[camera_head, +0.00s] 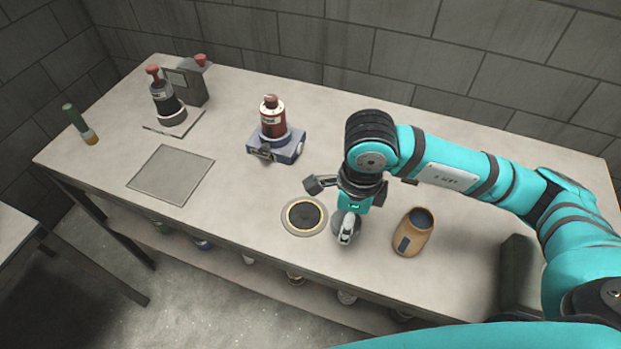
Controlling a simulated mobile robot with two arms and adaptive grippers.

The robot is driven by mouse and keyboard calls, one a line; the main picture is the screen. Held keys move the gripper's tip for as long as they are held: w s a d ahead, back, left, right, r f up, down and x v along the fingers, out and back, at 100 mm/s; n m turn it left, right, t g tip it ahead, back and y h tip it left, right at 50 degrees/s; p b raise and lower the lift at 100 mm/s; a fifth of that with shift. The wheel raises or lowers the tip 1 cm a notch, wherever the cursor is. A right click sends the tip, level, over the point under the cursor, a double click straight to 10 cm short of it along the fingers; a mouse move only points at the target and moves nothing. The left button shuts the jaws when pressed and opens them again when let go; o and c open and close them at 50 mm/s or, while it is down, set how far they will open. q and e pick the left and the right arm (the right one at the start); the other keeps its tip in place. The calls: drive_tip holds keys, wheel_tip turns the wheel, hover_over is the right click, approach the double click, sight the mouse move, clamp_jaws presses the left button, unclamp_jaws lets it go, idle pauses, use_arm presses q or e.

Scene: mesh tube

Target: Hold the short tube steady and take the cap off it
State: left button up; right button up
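A small tube-like thing with a green upper part (75,117) and an amber lower end stands tilted at the table's far left. I cannot tell for sure whether it is the short tube or whether the green part is its cap. An orange-brown cup-like container (413,233) with a dark open top stands at the right. My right gripper (331,210) points down over the table between that container and a dark disc with a gold ring (304,216). Its fingers are spread apart, and I see nothing held. My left gripper is not in view.
A red bottle (272,118) sits on a blue-grey block (281,149). A black bottle with a red top (165,98) and a grey box (191,83) stand at the back left. A flat grey plate (171,175) lies nearer. The table's back right is clear.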

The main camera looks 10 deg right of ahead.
drive_tip(key=w+a+p, duration=0.1)
drive_tip(key=w, duration=0.4)
drive_tip(key=w+a+f+p, duration=0.1)
drive_tip(key=w, duration=0.4)
drive_tip(key=w+a+p, duration=0.1)
drive_tip(key=w, duration=0.4)
drive_tip(key=shift+w+f, duration=0.3)
wheel_tip(320, 180, down, 3)
drive_tip(key=shift+s+r+p, duration=0.1)
drive_tip(key=shift+r+p, duration=0.05)
drive_tip(key=shift+p, duration=0.4)
drive_tip(key=shift+f, duration=0.35)
drive_tip(key=shift+f, duration=0.1)
drive_tip(key=shift+f+b, duration=0.15)
drive_tip(key=shift+b, duration=0.15)
drive_tip(key=o, duration=1.4)
